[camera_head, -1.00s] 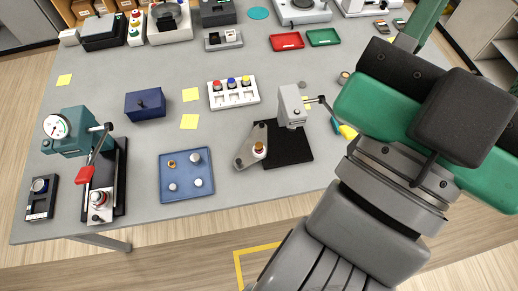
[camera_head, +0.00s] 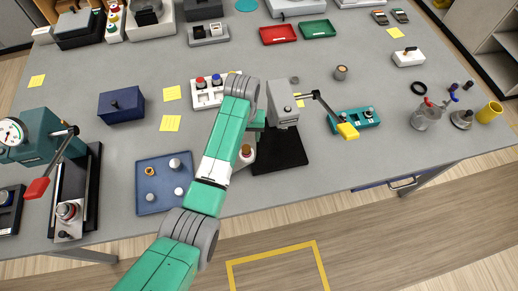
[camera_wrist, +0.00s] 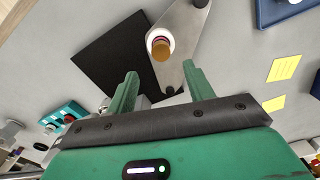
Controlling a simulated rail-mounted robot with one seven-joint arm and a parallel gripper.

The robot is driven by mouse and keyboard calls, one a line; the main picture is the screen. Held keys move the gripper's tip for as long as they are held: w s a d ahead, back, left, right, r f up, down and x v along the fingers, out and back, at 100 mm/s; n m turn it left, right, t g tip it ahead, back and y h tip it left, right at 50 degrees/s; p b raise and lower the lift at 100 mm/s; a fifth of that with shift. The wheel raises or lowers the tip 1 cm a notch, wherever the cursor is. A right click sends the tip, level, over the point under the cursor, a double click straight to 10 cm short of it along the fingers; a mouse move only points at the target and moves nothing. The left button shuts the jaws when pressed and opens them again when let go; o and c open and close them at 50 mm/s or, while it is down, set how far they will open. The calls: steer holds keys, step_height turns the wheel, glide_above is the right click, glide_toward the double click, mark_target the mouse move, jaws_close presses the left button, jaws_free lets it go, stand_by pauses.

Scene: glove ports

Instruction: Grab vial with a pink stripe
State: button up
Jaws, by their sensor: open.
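A small vial (camera_wrist: 160,47) with an amber-brown top stands in a white ring on a grey metal plate (camera_wrist: 184,22) in the wrist view. A thin pinkish-purple edge shows beside its top, too small to be sure of as a stripe. In the head view the vial (camera_head: 246,151) is partly hidden by my arm. My gripper (camera_wrist: 160,80) is open and empty, its two green fingers apart. In the wrist view the vial lies beyond the fingertips, roughly centred between them. In the head view my gripper is largely hidden behind my arm.
A grey press on a black base (camera_head: 279,150) stands right beside the vial, its yellow-handled lever (camera_head: 347,131) reaching right. A blue tray (camera_head: 150,197) with small pieces lies left. A white button rack (camera_head: 206,97) stands behind. A teal box (camera_head: 366,117) is to the right.

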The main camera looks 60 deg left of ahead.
mark_target(246, 148)
steer(key=shift+d+f, duration=0.1)
steer(key=shift+f, duration=0.05)
step_height(246, 148, down, 2)
steer(key=shift+s+f, duration=0.15)
steer(key=shift+f, duration=0.05)
step_height(246, 148, down, 5)
steer(key=shift+s, duration=0.1)
steer(key=c, duration=1)
